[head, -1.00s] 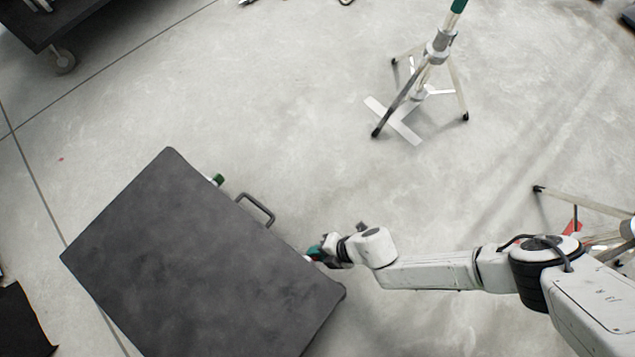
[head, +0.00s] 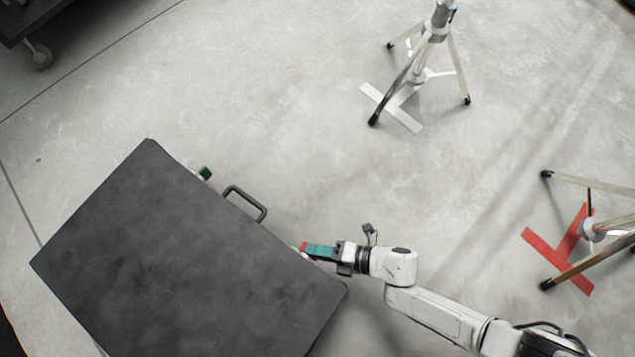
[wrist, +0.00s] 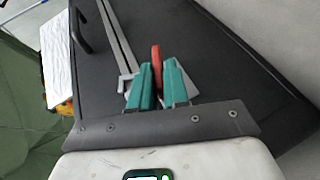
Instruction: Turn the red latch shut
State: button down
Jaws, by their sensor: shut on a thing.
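The dark grey case (head: 180,265) stands on the floor at the lower left in the head view. The red latch (head: 303,246) shows as a small red piece at its right side, near the front corner. My gripper (head: 312,250) with teal fingers reaches it from the right. In the wrist view the red latch (wrist: 156,60) stands up between the two teal fingers of my gripper (wrist: 158,75), which are shut on it. The fingers cover its lower part.
A dark handle (head: 246,203) and a green latch (head: 205,173) are on the same side of the case. A tripod stand (head: 420,65) is at the top, and another (head: 590,228) over a red floor mark (head: 540,248) at the right. The floor between is clear.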

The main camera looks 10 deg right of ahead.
jog(key=shift+f+n+t+y, duration=0.3)
jog(key=shift+t+y, duration=0.2)
jog(key=shift+y, duration=0.4)
jog(key=shift+w+d+n+t+y, duration=0.15)
jog(key=shift+w+n+t+y, duration=0.15)
jog(key=shift+t+y, duration=0.15)
jog(key=shift+s+f+y, duration=0.1)
jog(key=shift+s+y, duration=0.35)
jog(key=c, duration=1.2)
grip_release()
jog(key=v, duration=1)
jog(key=shift+d, duration=0.25)
